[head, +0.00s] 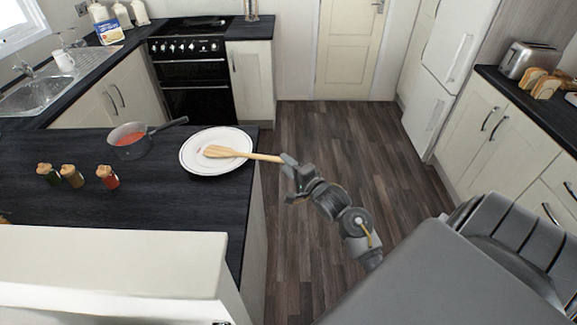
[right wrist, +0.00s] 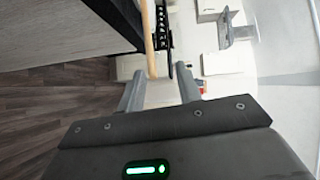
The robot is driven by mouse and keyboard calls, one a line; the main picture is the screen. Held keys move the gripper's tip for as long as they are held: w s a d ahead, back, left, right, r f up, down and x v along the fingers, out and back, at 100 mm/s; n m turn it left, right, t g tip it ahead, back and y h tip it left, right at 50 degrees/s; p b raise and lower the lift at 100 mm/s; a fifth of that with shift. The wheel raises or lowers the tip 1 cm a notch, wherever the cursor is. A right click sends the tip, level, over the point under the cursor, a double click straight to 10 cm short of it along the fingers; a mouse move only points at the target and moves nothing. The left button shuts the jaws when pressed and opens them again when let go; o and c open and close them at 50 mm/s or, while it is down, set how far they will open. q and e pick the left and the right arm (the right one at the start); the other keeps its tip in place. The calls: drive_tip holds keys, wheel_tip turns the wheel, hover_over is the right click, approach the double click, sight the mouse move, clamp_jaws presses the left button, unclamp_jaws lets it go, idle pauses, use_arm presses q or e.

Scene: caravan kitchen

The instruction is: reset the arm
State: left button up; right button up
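My right gripper (head: 291,178) is beyond the counter's right edge, close to the handle end of a wooden spoon (head: 240,154). Its two fingers stand apart in the right wrist view (right wrist: 160,88), with nothing clamped between them. The spoon's handle (right wrist: 149,40) shows there ahead of the fingers; I cannot tell whether it touches one. The spoon's bowl lies on a white plate (head: 197,166), and its handle sticks out past the rim and the counter edge. My left gripper is not in view.
On the dark counter (head: 150,200) stand a saucepan (head: 128,146) with red contents and several small jars (head: 73,176). A cream panel (head: 110,262) rises in front. Cabinets and a toaster (head: 528,60) are at the right. The wooden floor (head: 335,130) between is clear.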

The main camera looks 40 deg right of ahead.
idle(0.5)
drive_tip(key=s+a+f+n+g, duration=0.2)
drive_tip(key=s+f+n+g, duration=0.15)
drive_tip(key=f, duration=0.85)
drive_tip(key=s+a+f+n+g, duration=0.25)
drive_tip(key=s+f, duration=0.25)
drive_tip(key=f, duration=0.6)
drive_tip(key=s+a+f+n+g, duration=0.2)
drive_tip(key=s+a+f, duration=0.15)
drive_tip(key=f, duration=0.85)
drive_tip(key=s+f+n+g, duration=0.2)
drive_tip(key=s+f+n, duration=0.2)
drive_tip(key=s, duration=0.8)
drive_tip(key=s+a+f+n+g+b, duration=0.1)
drive_tip(key=s+f+n+g, duration=0.2)
drive_tip(key=s+f, duration=0.6)
drive_tip(key=s+a+f+n+g, duration=0.1)
drive_tip(key=s+f+n+g, duration=0.2)
drive_tip(key=s, duration=1.2)
wheel_tip(320, 180, down, 4)
drive_tip(key=shift+s+a+r+n+b, duration=0.15)
drive_tip(key=shift+s+a+n+b, duration=0.15)
drive_tip(key=shift+n, duration=0.6)
